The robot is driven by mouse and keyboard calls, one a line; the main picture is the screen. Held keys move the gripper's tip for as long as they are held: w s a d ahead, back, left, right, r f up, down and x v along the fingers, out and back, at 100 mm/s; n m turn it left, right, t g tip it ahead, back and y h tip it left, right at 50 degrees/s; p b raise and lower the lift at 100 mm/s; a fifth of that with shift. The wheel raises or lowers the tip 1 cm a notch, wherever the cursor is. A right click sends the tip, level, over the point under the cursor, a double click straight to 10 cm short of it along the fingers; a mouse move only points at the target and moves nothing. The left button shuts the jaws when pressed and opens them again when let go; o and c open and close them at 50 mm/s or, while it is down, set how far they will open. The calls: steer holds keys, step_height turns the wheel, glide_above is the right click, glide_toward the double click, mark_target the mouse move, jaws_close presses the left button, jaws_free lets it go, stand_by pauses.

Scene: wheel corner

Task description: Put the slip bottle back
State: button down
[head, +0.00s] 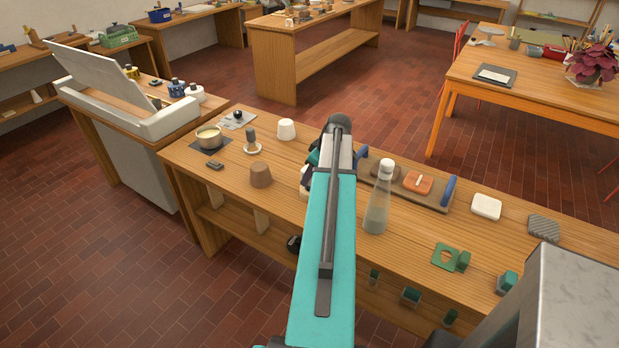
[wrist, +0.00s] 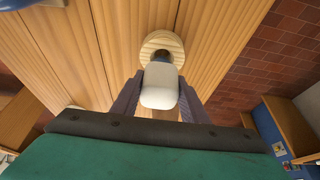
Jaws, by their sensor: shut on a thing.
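In the wrist view my gripper (wrist: 158,86) is shut on a rounded white thing (wrist: 160,93), with one grey finger on each side. A dark neck and a pale wooden disc (wrist: 162,43) show just beyond it; I cannot tell whether they are parts of it. In the head view my teal arm hides the gripper and most of what it holds. A tall grey, see-through bottle (head: 377,205) with a white cap stands upright on the workbench (head: 325,222), right of my arm. I cannot tell for certain which thing is the slip bottle.
A tray with an orange block (head: 418,182) lies behind the tall bottle. A white block (head: 486,206), a grey ribbed block (head: 543,228) and a green piece (head: 446,257) lie to the right. A brown cup (head: 260,177) and a white cup (head: 286,129) stand left.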

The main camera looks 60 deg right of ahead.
steer(key=shift+f, duration=0.65)
steer(key=c, duration=1)
jaws_free()
steer(key=shift+c, duration=0.2)
steer(key=shift+f, duration=0.2)
steer(key=shift+b+v, duration=0.3)
steer(key=shift+v, duration=0.6)
steer(key=shift+a+b+v, duration=0.15)
steer(key=shift+b+v, duration=0.25)
steer(key=shift+v, duration=0.35)
steer(key=shift+a+b+v, duration=0.1)
steer(key=shift+b+v, duration=0.25)
steer(key=shift+v, duration=0.4)
steer(key=b+v, duration=0.1)
steer(key=v, duration=0.8)
steer(key=shift+w+b, duration=0.2)
steer(key=shift+b, duration=0.1)
